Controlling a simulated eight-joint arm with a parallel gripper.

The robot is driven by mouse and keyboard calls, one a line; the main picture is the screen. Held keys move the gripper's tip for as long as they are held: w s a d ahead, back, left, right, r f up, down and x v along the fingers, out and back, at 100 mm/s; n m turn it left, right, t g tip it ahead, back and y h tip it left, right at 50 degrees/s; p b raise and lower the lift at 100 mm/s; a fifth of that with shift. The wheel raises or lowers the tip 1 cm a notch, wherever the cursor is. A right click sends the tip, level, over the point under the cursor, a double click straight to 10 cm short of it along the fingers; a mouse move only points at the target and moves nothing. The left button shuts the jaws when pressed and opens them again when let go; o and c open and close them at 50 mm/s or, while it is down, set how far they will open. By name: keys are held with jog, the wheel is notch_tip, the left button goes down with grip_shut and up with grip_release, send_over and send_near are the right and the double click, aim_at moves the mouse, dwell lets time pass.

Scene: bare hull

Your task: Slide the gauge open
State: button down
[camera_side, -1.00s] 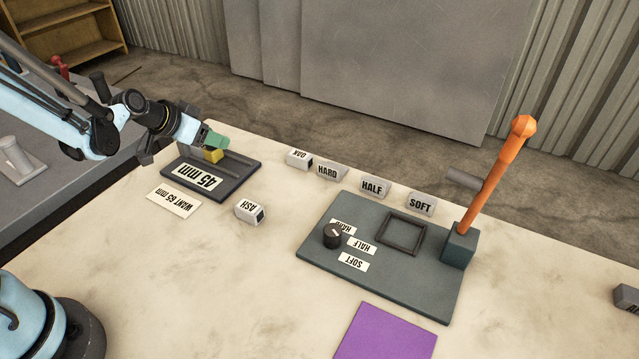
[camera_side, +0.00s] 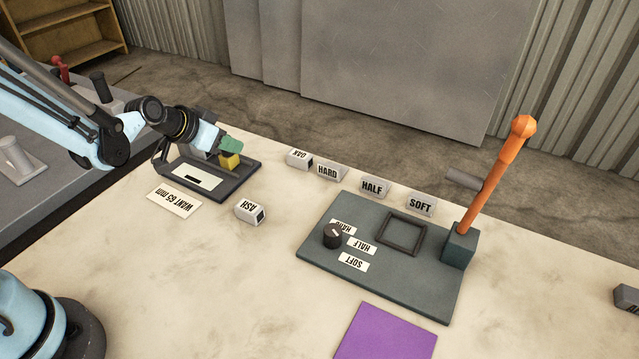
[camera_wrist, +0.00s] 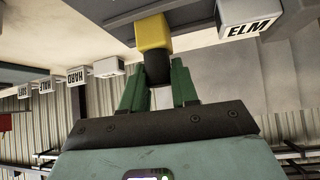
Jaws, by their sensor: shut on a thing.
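The gauge is a dark tray (camera_side: 239,188) at the left of the bench. It has a white label (camera_side: 196,177) that looks blank now, and a yellow slider (camera_side: 229,162) in its channel. My gripper (camera_side: 231,148), with green fingers, is down at the slider and shut on it. In the wrist view the yellow slider (camera_wrist: 153,32) has a dark end just beyond and between the green fingertips (camera_wrist: 158,80). A card reading WANT 65 mm (camera_side: 174,201) lies in front of the gauge.
Blocks marked ASH (camera_side: 249,211), OAK (camera_side: 298,159) and ELM (camera_wrist: 252,22) stand near the gauge. Tags HARD, HALF and SOFT (camera_side: 421,204) line the back. A grey panel (camera_side: 400,283) with a knob and an orange lever (camera_side: 495,180) stands right. A purple mat (camera_side: 385,335) lies in front.

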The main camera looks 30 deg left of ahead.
jog(key=c, duration=0.9)
grip_release()
jog(key=v, duration=1.2)
